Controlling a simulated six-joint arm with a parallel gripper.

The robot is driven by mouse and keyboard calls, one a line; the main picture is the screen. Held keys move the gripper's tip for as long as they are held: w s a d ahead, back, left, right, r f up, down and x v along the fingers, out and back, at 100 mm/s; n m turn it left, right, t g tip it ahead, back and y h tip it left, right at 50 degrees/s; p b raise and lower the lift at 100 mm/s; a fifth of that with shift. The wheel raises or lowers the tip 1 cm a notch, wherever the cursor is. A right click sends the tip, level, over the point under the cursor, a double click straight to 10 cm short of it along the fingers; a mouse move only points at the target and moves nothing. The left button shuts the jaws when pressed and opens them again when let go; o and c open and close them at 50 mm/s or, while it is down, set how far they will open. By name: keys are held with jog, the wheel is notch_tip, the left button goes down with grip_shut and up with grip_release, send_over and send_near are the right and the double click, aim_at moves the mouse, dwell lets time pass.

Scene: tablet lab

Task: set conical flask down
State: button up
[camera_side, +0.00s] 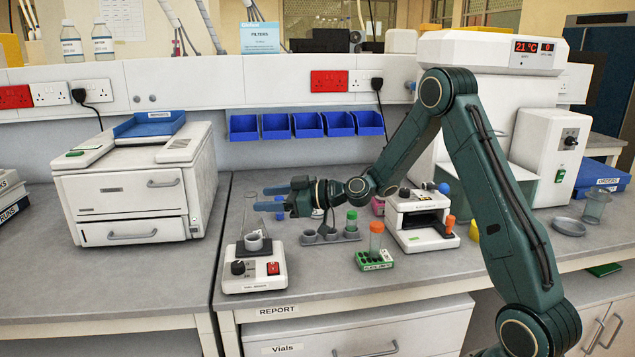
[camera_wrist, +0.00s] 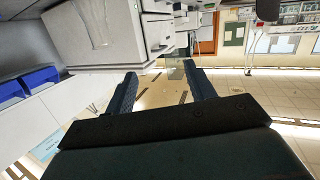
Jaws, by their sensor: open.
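A clear glass conical flask (camera_side: 248,212) stands upright in the side view, just left of my fingertips and behind the mixer; its outline is faint and its base is partly hidden. My gripper (camera_side: 266,198) points left, level above the bench, with its blue fingers apart and nothing seen held between them. In the wrist view my gripper (camera_wrist: 160,70) also shows its two fingers spread. A pale, see-through shape lies near the fingertips there, but I cannot tell if it is the flask.
A mixer (camera_side: 254,272) with a grey cup stands in front of the flask. A rack of small pots (camera_side: 331,237), a green tube rack (camera_side: 374,261) and a white instrument (camera_side: 421,222) are to the right. A large white printer-like machine (camera_side: 140,190) stands left.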

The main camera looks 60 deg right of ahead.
jog(key=s+a+r+n+g+h, duration=0.15)
jog(key=s+a+r+g, duration=0.4)
jog(key=s+a, duration=0.6)
jog(key=s+d+m+g+h, duration=0.1)
jog(key=s+d+m+h, duration=0.1)
jog(key=s, duration=1.1)
jog(key=s+d+m+g+h, duration=0.2)
jog(key=s+m, duration=0.3)
jog(key=s, duration=0.7)
jog(key=shift+s+d+r+h, duration=0.35)
jog(key=shift+d+h, duration=0.1)
jog(key=shift+h, duration=0.2)
jog(key=shift+m+g, duration=0.25)
